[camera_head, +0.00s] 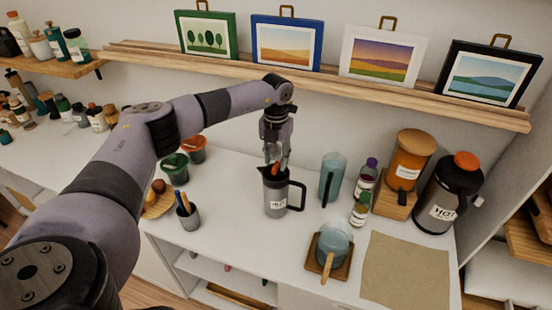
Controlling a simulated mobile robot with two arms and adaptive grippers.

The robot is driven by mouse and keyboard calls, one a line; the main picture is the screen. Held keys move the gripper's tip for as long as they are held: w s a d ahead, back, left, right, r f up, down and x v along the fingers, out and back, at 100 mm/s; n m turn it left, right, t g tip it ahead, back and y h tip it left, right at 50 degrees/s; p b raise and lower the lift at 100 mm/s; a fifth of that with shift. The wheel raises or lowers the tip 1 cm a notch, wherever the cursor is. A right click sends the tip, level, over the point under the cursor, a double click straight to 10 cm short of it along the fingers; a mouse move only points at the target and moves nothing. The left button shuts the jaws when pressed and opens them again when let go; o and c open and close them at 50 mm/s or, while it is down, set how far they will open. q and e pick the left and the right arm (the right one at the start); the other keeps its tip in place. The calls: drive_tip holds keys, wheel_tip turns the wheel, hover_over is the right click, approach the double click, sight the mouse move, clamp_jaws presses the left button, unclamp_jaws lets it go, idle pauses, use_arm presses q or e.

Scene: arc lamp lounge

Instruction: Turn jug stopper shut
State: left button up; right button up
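How far the stopper is turned is too small to tell. My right gripper is out of view.
A blue-green pitcher (332,178) and bottles (361,208) stand right of the jug. A dark flask with an orange lid (447,195) is farther right. A pen cup (188,214) stands left. A shelf with pictures (330,85) runs behind. A beige mat (405,272) lies bare in front.

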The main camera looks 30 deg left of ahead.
use_arm(q)
drive_tip(key=shift+f, duration=1.2)
drive_tip(key=shift+c, duration=0.5)
clamp_jaws()
